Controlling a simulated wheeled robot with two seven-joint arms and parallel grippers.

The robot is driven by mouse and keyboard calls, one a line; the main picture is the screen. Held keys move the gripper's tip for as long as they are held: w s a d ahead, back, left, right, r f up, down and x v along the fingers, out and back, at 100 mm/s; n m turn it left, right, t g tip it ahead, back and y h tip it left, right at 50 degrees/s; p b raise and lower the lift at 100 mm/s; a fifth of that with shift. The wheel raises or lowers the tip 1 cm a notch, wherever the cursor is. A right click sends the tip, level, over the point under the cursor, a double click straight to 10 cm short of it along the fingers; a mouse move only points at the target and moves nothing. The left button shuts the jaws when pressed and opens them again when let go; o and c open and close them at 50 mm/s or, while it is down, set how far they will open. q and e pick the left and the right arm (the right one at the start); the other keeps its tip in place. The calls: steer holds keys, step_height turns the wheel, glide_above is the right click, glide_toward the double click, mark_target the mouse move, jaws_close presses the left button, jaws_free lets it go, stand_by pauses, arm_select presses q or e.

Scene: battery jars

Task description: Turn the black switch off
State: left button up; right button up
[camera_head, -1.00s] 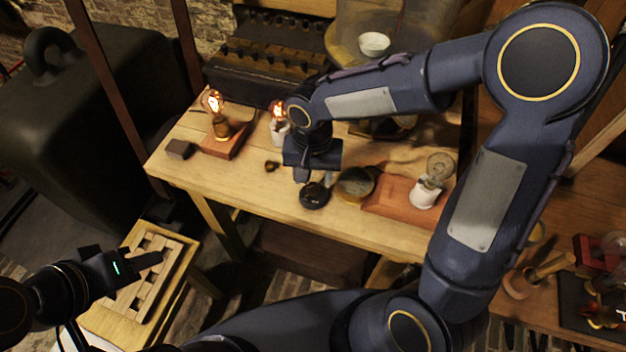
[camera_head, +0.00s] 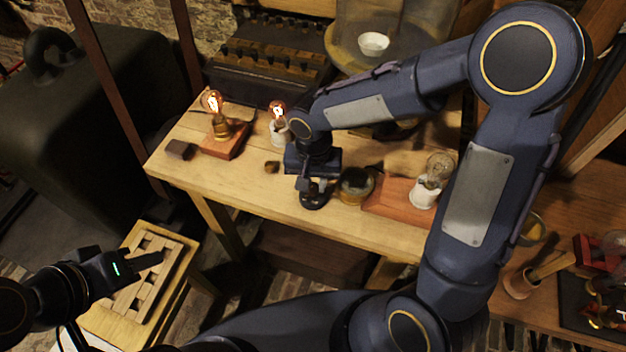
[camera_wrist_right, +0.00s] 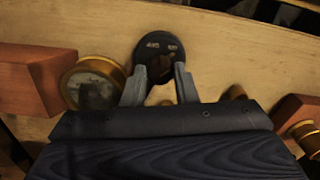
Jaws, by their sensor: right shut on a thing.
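The black switch (camera_head: 315,202) is a round black piece near the front edge of the wooden workbench. In the right wrist view the switch (camera_wrist_right: 148,54) shows as a dark disc with small pale marks on its face. My right gripper (camera_head: 312,186) comes down over it from behind. In the right wrist view its fingers (camera_wrist_right: 159,82) reach the switch's near part, on either side of its middle, shut on the knob, which is mostly hidden between them. My left gripper (camera_head: 128,262) hangs at the lower left, away from the bench; its opening is unclear.
A round brass-rimmed gauge (camera_head: 355,186) stands close beside the switch. A wooden base with an unlit bulb (camera_head: 436,170) is to its right. Two lit bulbs (camera_head: 213,104) (camera_head: 278,112) stand to the left. A slatted wooden crate (camera_head: 180,256) sits lower left.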

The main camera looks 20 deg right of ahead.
steer(key=n, duration=0.3)
steer(key=shift+n, duration=0.4)
steer(key=n, duration=0.4)
steer(key=shift+n+b, duration=0.3)
steer(key=n, duration=0.4)
steer(key=shift+n+p, duration=0.65)
steer(key=shift+n, duration=2.15)
steer(key=o, duration=1)
